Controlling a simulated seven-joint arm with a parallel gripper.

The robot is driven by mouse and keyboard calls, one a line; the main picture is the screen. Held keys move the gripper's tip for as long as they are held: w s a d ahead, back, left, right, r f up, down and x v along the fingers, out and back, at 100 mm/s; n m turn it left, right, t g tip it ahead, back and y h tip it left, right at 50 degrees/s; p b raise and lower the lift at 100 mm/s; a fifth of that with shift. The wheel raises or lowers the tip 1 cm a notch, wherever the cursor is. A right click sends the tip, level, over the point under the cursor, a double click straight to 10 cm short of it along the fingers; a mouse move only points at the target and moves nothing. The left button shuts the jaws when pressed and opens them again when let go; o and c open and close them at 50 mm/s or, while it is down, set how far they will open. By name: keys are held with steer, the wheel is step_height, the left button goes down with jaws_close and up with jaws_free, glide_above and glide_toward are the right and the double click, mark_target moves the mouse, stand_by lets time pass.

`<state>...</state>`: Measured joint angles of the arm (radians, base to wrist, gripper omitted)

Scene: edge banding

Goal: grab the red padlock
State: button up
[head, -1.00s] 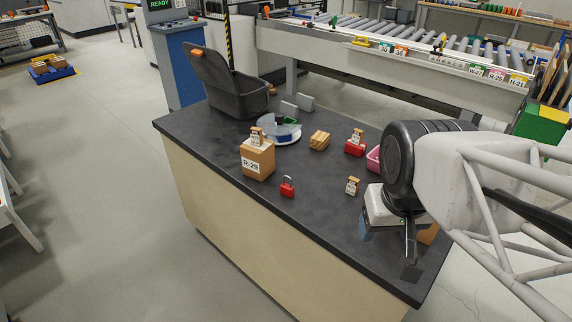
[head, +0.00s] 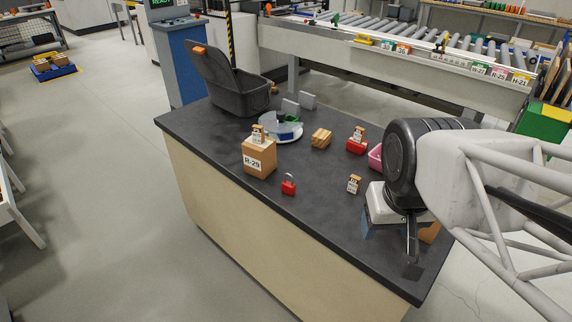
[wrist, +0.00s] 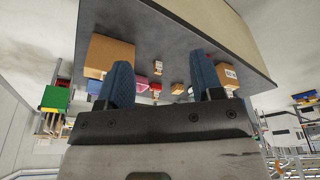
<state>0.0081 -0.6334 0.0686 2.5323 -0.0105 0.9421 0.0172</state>
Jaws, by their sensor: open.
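The red padlock (head: 289,185) stands on the dark tabletop near its front edge, just right of the brown R-29 box, with its shackle up. My gripper (head: 390,248) is over the right end of the table, well to the right of the padlock and apart from it. Its two blue-padded fingers also show in the wrist view (wrist: 165,85), spread apart with nothing held between them. In the wrist view I cannot make out the padlock for certain; a finger may hide it.
The R-29 box (head: 258,158) stands close left of the padlock. A small tagged block (head: 354,184) stands between padlock and gripper. Behind are a red box (head: 356,147), a wooden block (head: 321,138) and a pink bin (head: 375,157). A brown box (wrist: 109,56) is near my gripper.

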steer(key=shift+c, duration=0.2)
steer(key=m+t+y, duration=0.2)
steer(key=m+y, duration=0.9)
steer(key=m, duration=0.7)
glide_above(294, 187)
steer(key=s+d, duration=0.2)
steer(key=s, duration=0.9)
step_height(294, 187, down, 17)
steer(key=w+f+m+t, duration=0.1)
steer(key=w+f+m, duration=0.1)
steer(key=f, duration=0.1)
steer(key=w+d+f+m+t, duration=0.1)
steer(key=w+f+m, duration=0.1)
steer(key=w+f, duration=0.1)
steer(key=w+d+f+m+t, duration=0.1)
steer(key=w+f+m, duration=0.2)
steer(key=shift+w+d, duration=0.1)
steer(key=shift+x, duration=1.3)
steer(key=shift+x, duration=2.6)
